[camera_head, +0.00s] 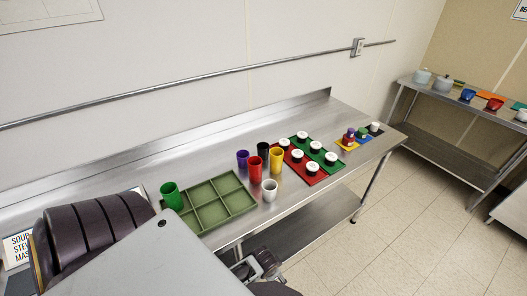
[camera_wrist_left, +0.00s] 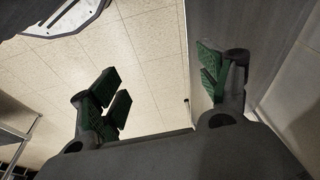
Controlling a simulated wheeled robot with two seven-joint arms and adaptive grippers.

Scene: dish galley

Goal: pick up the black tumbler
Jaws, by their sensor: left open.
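The black tumbler (camera_head: 263,148) stands upright on the steel counter (camera_head: 290,117) in the head view. Its lower part is hidden behind the red tumbler (camera_head: 255,170) and the yellow tumbler (camera_head: 276,160). My left gripper (camera_wrist_left: 163,88) is open and empty in the left wrist view, with floor tiles behind its green-padded fingers. In the head view, part of it shows low at the counter's front edge, well below and apart from the black tumbler. The tumbler is not seen in the wrist view. My right gripper is not in view.
A purple tumbler (camera_head: 242,158) and a white cup (camera_head: 270,190) stand close around it. A green divided tray (camera_head: 243,200) lies to the left, with a green tumbler (camera_head: 172,196) at its left end. Red (camera_head: 312,180) and green mats with white-topped cups lie right.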

